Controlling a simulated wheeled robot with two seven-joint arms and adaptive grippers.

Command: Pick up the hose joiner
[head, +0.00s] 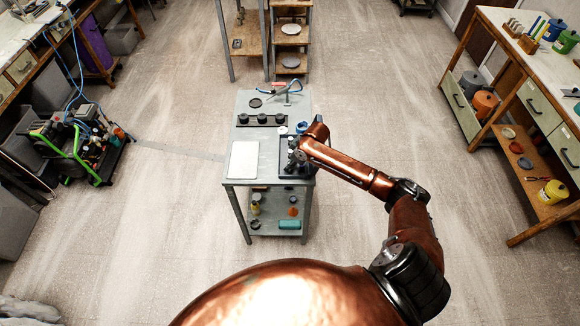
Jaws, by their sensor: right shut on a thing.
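My right arm reaches in from the right to a small grey work table (269,107). My right gripper (291,166) is low over a dark tray (284,150) at the table's right edge. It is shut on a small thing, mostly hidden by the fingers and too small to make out. I cannot tell a hose joiner apart for certain in this view. A small blue and white round thing (301,127) lies just behind the gripper. My left gripper is not in view.
A pale board (243,160) lies left of the tray. Behind it is a dark rack with several round black pieces (262,119). A blue hose with a red end (293,85) is at the table's back. A lower shelf (267,222) holds small items.

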